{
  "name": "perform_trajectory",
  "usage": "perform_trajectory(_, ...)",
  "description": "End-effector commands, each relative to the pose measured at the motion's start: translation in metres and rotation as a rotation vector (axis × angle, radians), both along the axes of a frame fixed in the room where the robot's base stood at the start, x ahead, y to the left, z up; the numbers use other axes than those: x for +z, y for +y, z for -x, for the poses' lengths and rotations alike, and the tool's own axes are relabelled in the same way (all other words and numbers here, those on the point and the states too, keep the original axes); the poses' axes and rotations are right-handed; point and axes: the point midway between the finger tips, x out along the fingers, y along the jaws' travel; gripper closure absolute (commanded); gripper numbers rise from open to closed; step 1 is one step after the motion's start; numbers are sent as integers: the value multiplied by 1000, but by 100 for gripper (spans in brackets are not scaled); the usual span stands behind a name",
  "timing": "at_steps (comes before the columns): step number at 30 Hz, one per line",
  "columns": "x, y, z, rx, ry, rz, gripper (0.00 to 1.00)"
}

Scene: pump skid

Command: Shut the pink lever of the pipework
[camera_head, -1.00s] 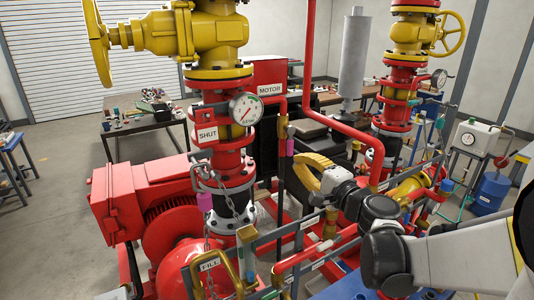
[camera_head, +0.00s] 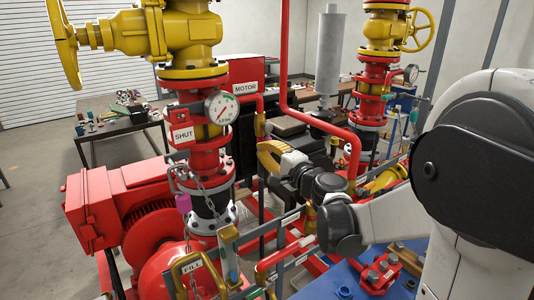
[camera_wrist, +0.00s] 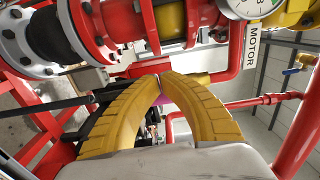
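My gripper (camera_head: 267,154) has yellow fingers and is beside the red pipework, below the MOTOR sign in the head view. In the wrist view, my gripper's fingertips (camera_wrist: 161,77) nearly meet and the gripper looks shut. A pink piece, apparently the lever (camera_wrist: 165,99), shows through the gap between the arched fingers, beyond them. The fingers hide most of it, and I cannot tell whether they touch it. A brass-yellow valve body (camera_wrist: 186,79) shows just past the fingertips. In the head view the pink lever is not visible near the gripper.
A red riser with a pressure gauge (camera_head: 221,107) and a SHUT sign (camera_head: 182,135) stands left of my gripper. A chain with a magenta piece (camera_head: 184,203) hangs there. Red pipe (camera_head: 300,110) rises behind the gripper. A FILL handle (camera_head: 195,270) is at the front.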

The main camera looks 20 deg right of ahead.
Motion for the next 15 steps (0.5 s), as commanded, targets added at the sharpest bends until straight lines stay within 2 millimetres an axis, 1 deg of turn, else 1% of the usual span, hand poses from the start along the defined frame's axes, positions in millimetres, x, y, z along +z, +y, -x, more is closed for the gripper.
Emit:
perform_trajectory(11, 0, 6, -27, 1, 0, 0, 100)
perform_trajectory(15, -6, -5, -27, -1, 0, 0, 100)
